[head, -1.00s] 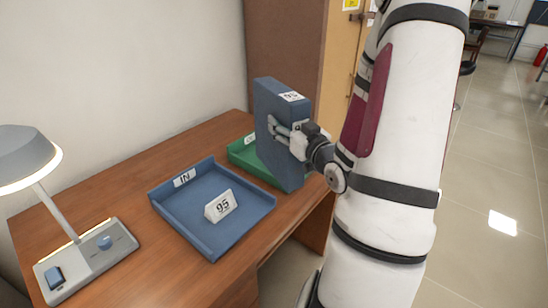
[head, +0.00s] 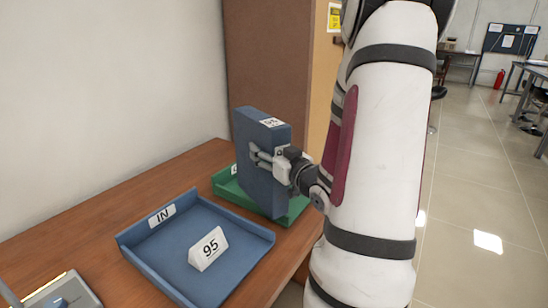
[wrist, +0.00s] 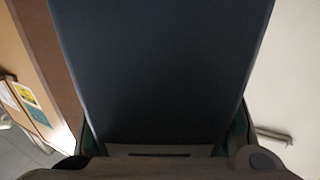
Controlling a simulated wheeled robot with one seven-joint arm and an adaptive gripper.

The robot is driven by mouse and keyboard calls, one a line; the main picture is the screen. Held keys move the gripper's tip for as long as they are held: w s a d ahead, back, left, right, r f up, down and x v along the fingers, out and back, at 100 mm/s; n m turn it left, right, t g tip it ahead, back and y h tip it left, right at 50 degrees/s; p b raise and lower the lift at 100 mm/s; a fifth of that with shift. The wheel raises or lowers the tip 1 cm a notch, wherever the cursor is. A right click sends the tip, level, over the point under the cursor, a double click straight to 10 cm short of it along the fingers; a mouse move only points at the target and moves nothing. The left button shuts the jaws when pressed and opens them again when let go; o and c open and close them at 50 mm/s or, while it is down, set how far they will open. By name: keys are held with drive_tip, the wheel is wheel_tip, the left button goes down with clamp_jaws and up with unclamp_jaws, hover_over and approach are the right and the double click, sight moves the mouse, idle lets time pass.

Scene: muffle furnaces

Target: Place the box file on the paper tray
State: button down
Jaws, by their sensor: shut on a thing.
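The box file (head: 256,172) is a blue upright block with a white label on its top edge. My gripper (head: 262,157) is shut on it from the right side in the head view. In the wrist view the box file (wrist: 160,70) fills the middle as a dark panel. A blue paper tray (head: 140,256) labelled IN lies on the desk at the left, with a white sign (head: 208,249) reading 95 in it. A green tray (head: 298,209) lies behind and below the box file. I cannot tell whether the file touches the green tray.
The wooden desk (head: 50,222) stands against a white wall (head: 100,80). The lamp base (head: 60,293) is at the lower left. A brown cabinet (head: 268,60) rises behind the box file. Open tiled floor (head: 480,200) lies to the right.

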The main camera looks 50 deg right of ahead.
drive_tip(key=w+d+f, duration=0.2)
drive_tip(key=w+d, duration=0.1)
drive_tip(key=d, duration=0.3)
drive_tip(key=w+d+f+b, duration=0.1)
drive_tip(key=w+d+f, duration=0.1)
drive_tip(key=d, duration=0.4)
drive_tip(key=shift+w+d+f, duration=0.15)
drive_tip(key=shift+w+f, duration=0.15)
drive_tip(key=shift+w, duration=0.1)
drive_tip(key=shift+f, duration=0.15)
drive_tip(key=c, duration=0.6)
unclamp_jaws()
drive_tip(key=shift+o, duration=0.2)
